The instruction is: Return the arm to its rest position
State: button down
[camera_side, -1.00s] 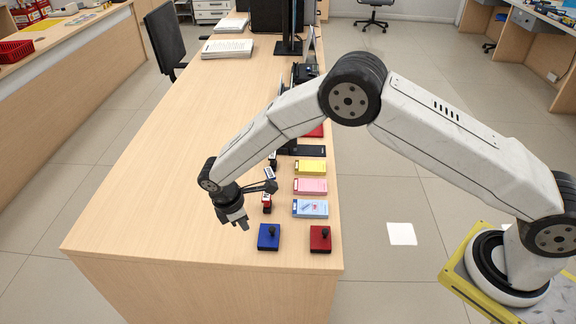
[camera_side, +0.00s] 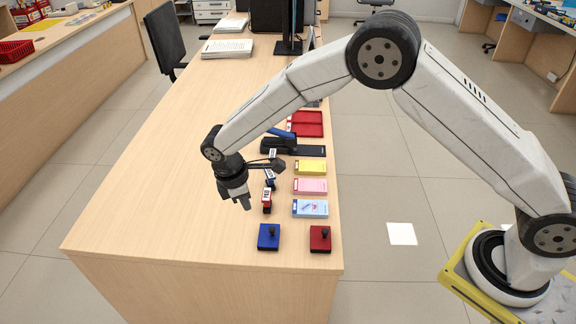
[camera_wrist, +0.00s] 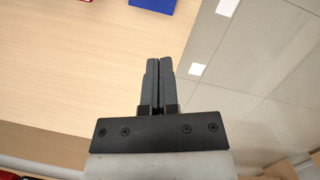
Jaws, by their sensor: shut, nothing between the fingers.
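My gripper (camera_side: 244,202) hangs over the front part of the wooden counter (camera_side: 170,190) in the side view, fingers pointing down. It is left of the small red stamp (camera_side: 267,200). In the wrist view my gripper (camera_wrist: 159,65) shows its two fingers together with nothing between them. The counter surface (camera_wrist: 80,90) lies beyond them, with a blue block edge (camera_wrist: 153,4) at the top. The arm is bent, its elbow raised above the counter's right side.
Blue (camera_side: 310,208), pink (camera_side: 310,186) and yellow (camera_side: 310,167) pads line the right edge. A black stapler (camera_side: 278,146) and red tray (camera_side: 306,123) lie behind. The counter's left is clear.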

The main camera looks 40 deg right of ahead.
jog(key=s+d+r+m+t+y, duration=0.1)
jog(key=s+d+r+m, duration=0.2)
jog(key=s+d+r, duration=0.15)
jog(key=s+d+r+m+y, duration=0.1)
jog(key=s+d+r+m, duration=0.2)
jog(key=d, duration=0.3)
jog(key=s+d+r+m+t, duration=0.2)
jog(key=s+d+m, duration=0.5)
jog(key=s, duration=0.5)
jog(key=shift+d, duration=0.4)
jog(key=shift+r, duration=0.1)
